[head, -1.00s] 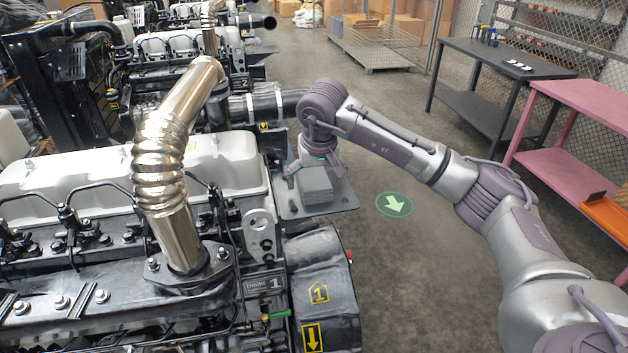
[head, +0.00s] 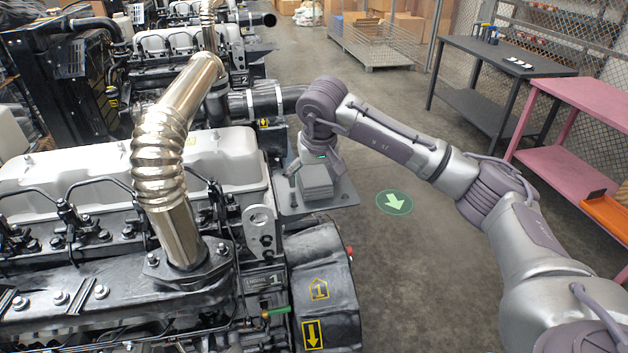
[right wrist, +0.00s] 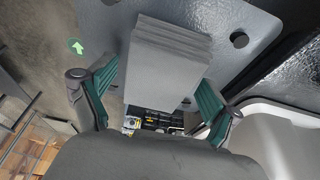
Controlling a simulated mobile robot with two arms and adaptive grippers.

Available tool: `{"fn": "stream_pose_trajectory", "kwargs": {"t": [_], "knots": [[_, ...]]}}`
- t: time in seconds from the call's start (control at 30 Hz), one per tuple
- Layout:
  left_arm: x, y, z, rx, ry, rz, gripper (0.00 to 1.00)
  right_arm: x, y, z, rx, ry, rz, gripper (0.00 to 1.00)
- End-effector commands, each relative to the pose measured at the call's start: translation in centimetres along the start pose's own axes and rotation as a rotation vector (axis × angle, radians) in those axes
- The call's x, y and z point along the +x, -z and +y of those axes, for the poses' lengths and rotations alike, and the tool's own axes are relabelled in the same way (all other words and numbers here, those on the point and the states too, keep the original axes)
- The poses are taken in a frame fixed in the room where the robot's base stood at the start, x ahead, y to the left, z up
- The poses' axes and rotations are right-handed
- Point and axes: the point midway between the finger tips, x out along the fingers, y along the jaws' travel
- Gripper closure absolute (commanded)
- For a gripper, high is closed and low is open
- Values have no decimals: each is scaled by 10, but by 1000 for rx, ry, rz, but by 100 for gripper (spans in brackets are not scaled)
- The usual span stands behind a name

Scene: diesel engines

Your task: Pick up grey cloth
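The grey cloth (head: 316,182) looks like a neat folded stack with several layers. It rests on a flat grey metal plate (head: 346,194) beside the nearest engine. My right gripper (head: 314,168) is down at the cloth, partly hiding its back. In the right wrist view the cloth (right wrist: 168,65) lies between the two green-padded fingers of my right gripper (right wrist: 160,80), one on each side. The fingers are spread wide around it; I cannot tell whether the pads touch it. My left gripper is not in view.
The nearest engine (head: 100,180) with a tall shiny corrugated pipe (head: 160,160) stands left of the plate. A black table (head: 500,55) and a pink table (head: 590,100) stand at the right. The floor with a green arrow mark (head: 394,201) is clear.

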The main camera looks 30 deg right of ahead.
Motion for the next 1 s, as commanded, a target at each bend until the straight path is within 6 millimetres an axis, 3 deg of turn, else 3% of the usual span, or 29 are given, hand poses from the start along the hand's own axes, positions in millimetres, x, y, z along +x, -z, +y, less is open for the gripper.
{"fn": "stream_pose_trajectory", "kwargs": {"t": [0.03,0.3,0.67,0.73,0.93,1.0], "knots": [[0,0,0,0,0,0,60,0,0,0,0,0,0,25],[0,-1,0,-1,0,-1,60,0,0,0,1,0,0,67],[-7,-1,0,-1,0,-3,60,-7,2,0,1,1,1,67],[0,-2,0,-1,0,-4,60,-10,4,0,2,1,4,67],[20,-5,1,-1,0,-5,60,-43,15,-1,1,3,9,67],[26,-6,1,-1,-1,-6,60,-53,4,10,0,0,6,67]]}}
